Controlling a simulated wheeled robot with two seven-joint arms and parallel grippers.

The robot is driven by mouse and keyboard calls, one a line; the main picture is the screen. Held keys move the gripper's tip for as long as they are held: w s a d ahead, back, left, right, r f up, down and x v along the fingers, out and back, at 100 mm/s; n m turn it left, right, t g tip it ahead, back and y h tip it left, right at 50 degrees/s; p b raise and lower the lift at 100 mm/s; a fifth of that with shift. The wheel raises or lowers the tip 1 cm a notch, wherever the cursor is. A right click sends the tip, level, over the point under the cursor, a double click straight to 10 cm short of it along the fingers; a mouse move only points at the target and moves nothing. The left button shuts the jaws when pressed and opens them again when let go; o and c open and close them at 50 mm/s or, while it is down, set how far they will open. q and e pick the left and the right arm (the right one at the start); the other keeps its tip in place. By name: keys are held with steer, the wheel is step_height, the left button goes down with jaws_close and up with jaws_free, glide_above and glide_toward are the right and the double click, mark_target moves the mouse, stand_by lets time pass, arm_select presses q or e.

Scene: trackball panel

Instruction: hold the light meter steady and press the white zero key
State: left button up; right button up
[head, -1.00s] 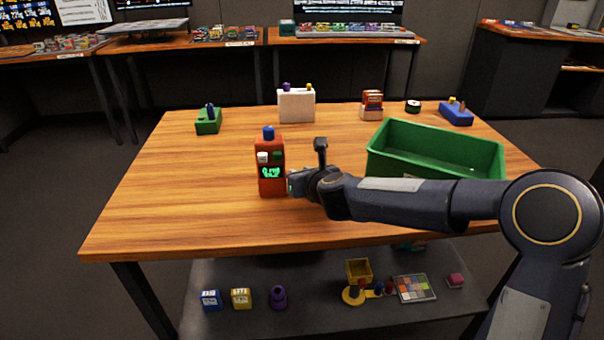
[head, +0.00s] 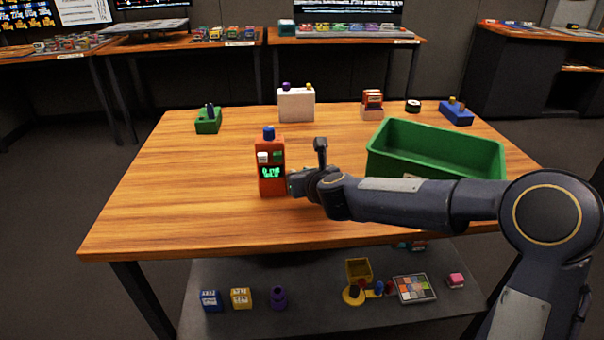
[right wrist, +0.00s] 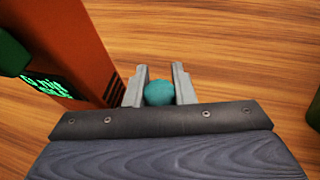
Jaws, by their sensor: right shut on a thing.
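The light meter (head: 271,186) is an orange-red upright box on the table. It has a blue knob (head: 268,132) on top, a white key (head: 263,157), a green key (head: 277,156) and a lit green display (head: 271,172). My right gripper (head: 291,184) is low at the meter's right side. In the right wrist view, my right gripper (right wrist: 158,88) has its fingers on either side of a round teal thing (right wrist: 159,94), with the meter (right wrist: 85,45) close beside the left finger. Whether the teal thing joins the meter is hidden. My left gripper is out of view.
A green bin (head: 437,160) stands right of the meter, behind my right forearm. A white box (head: 296,106), a green block (head: 207,123), an orange-and-tan item (head: 372,106) and a blue block (head: 456,113) line the back. The table's left and front are clear.

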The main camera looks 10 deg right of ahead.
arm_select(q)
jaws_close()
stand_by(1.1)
